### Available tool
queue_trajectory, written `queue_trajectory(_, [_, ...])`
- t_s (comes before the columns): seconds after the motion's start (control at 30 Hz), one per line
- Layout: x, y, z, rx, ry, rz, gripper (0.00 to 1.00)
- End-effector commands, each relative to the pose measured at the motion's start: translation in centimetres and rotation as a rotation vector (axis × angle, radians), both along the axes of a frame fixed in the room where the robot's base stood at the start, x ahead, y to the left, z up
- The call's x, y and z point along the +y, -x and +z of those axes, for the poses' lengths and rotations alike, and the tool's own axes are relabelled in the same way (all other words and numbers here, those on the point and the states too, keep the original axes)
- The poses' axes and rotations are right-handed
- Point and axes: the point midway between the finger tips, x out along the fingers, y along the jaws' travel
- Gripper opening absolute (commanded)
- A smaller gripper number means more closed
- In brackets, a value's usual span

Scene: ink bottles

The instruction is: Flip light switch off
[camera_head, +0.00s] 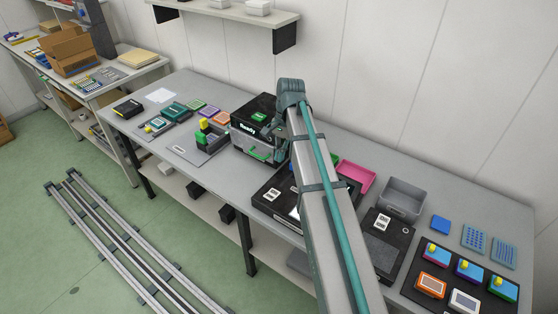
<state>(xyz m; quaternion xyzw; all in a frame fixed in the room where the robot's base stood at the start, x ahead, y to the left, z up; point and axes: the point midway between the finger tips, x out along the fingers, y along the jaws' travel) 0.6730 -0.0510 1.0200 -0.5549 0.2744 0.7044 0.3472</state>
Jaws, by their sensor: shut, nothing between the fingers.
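No light switch can be picked out for certain. A black machine (240,134) with a lit "Ready" label and a clear, green-lit front stands in the middle of the long grey workbench. A small green patch shows on its top. My arm reaches across the bench from the lower right, and its end bends down at the machine's right side. My gripper (268,131) is small in view, shut and empty, at the machine's upper right. I cannot tell whether it touches the machine. My arm hides part of the machine's right side and the bench behind it.
Left are colored pads (209,111) and a grey tray (190,148). A wall shelf (232,12) hangs above.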

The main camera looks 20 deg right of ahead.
Motion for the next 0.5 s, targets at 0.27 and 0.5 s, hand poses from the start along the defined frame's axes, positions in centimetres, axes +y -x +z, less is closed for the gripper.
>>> queue_trajectory(0.27, [-0.01, 0.0, 0.03, 0.0, 0.0, 0.0, 0.0])
queue_trajectory(0.5, [0.34, 0.05, -0.51, 0.013, -0.019, 0.0, 0.0])
